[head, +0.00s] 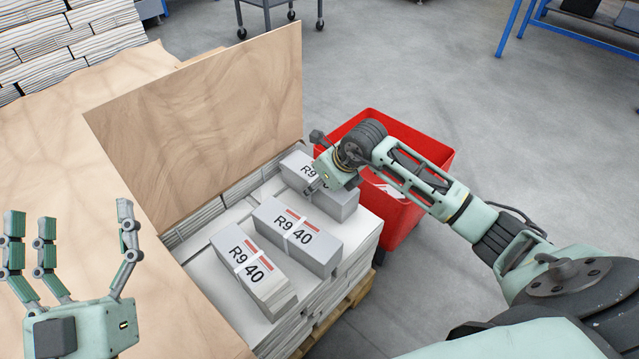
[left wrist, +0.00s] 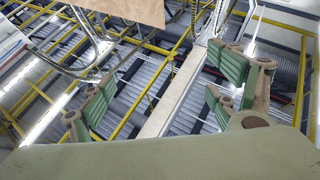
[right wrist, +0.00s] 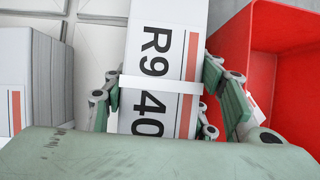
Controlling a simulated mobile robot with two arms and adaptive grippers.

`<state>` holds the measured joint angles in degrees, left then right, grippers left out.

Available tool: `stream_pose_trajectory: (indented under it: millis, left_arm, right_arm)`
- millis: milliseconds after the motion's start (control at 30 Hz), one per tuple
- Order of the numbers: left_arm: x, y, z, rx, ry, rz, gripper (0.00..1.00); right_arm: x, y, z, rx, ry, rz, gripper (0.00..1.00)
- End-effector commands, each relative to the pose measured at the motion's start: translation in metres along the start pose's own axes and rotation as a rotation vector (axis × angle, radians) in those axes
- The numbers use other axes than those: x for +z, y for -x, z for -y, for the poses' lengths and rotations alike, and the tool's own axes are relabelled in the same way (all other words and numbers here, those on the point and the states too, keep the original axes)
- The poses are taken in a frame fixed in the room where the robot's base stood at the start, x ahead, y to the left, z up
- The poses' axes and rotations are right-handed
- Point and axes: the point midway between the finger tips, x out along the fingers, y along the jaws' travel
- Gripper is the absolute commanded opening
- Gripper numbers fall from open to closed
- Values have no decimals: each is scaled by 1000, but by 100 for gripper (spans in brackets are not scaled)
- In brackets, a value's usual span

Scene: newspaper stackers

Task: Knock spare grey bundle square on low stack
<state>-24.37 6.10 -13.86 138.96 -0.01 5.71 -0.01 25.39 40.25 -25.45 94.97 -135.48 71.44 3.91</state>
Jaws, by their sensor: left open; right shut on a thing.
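Three grey bundles marked R9 40 lie on the low stack (head: 205,268) of white paper.
An upright plywood sheet (head: 205,115) stands along the stack's far left side. A flat board (head: 50,135) covers the left. A red bin (head: 400,215) stands just right of the stack. A pallet (head: 350,305) shows beneath. Grey floor (head: 420,60) is open beyond.

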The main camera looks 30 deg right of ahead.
Motion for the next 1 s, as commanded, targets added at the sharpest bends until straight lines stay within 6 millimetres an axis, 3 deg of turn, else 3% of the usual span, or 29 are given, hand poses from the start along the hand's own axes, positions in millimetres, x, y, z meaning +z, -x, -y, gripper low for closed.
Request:
stream_pose_trajectory:
  millis: [1000]
  left_arm:
    - [-18, 1, -2, 4, 3, -92, 82]
  right_arm:
    - [13, -4, 0, -1, 1, 8, 0]
